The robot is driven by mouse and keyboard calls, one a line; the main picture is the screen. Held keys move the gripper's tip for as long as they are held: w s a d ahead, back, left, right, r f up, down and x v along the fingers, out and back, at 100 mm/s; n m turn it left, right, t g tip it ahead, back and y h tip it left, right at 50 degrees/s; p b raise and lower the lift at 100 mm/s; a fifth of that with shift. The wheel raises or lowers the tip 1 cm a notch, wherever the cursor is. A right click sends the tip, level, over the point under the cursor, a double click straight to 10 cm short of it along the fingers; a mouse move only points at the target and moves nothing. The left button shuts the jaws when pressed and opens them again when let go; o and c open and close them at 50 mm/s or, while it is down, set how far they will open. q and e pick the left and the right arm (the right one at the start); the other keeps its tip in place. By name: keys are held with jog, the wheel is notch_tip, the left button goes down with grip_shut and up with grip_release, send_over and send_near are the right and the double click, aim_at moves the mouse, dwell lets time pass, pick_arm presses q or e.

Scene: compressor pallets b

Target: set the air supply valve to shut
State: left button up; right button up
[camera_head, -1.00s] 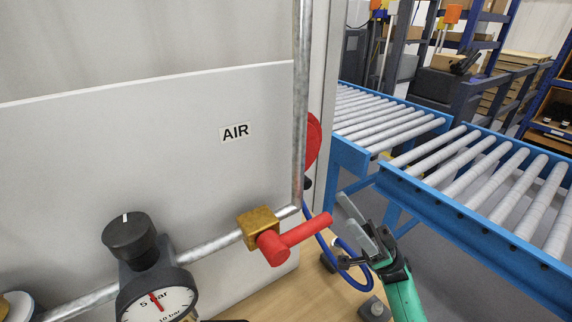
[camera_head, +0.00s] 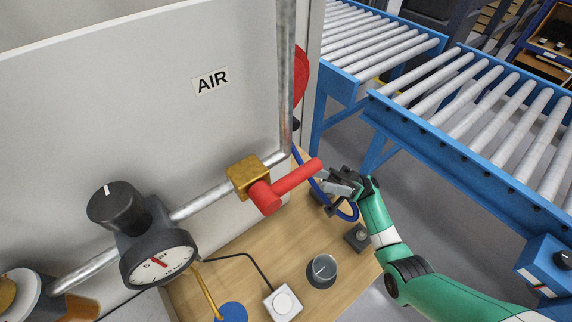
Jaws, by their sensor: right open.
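The air supply valve has a brass body (camera_head: 248,176) on a grey pipe, below the AIR label (camera_head: 210,81). Its red handle (camera_head: 290,183) points to the right and slightly up in the view, roughly along the line of the lower pipe. My right gripper (camera_head: 326,180) is open and empty, just right of the handle's free end; whether it touches the handle is hard to tell. The green arm comes in from the lower right. My left gripper is not in view.
A pressure gauge (camera_head: 158,259) with a black knob (camera_head: 117,206) sits on the pipe at left. A wooden bench (camera_head: 240,245) carries a dark dial (camera_head: 322,271), a white button box (camera_head: 283,303) and a blue hose. A blue roller conveyor (camera_head: 480,110) stands at right.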

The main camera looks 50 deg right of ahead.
aim_at(294, 173)
jog(key=p+x, duration=0.1)
jog(key=x, duration=0.8)
jog(key=shift+a+r+p, duration=0.15)
jog(key=shift+p, duration=0.2)
grip_shut()
dwell(0.8)
